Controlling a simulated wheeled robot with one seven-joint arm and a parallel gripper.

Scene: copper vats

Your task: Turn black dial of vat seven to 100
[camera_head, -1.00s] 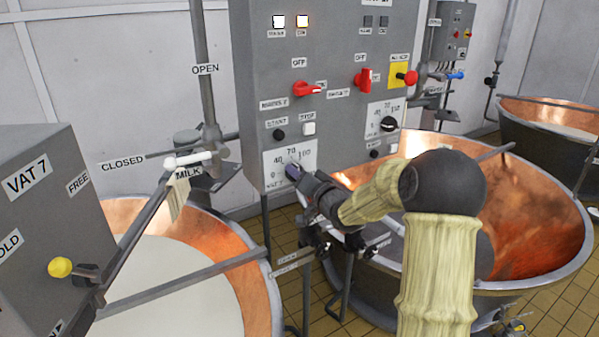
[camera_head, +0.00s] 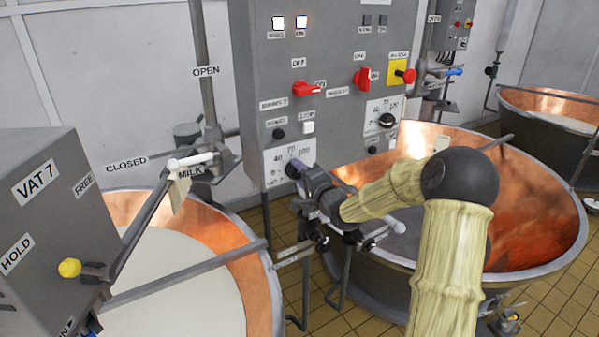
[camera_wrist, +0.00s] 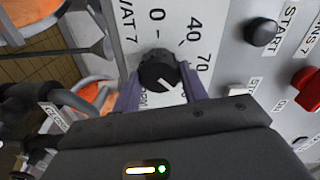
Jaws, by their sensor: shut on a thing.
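The black dial of vat seven (camera_wrist: 158,72) sits on a white scale plate marked 0, 40, 70 and 100. In the wrist view its white mark points to the lower right, between the 70 and the partly hidden far end of the scale. My gripper (camera_wrist: 160,88) is shut on the dial, one purple finger on each side. In the head view my gripper (camera_head: 296,170) reaches the lower left of the grey control panel (camera_head: 330,60) and covers most of the dial; the scale plate (camera_head: 274,158) shows beside it.
Above the dial are a black start button (camera_head: 278,134), a white stop button (camera_head: 308,127) and a red switch (camera_head: 306,89). A second black dial (camera_head: 386,121) is to the right. Vat seven (camera_head: 180,300) holds milk at lower left; another copper vat (camera_head: 540,190) stands under my arm.

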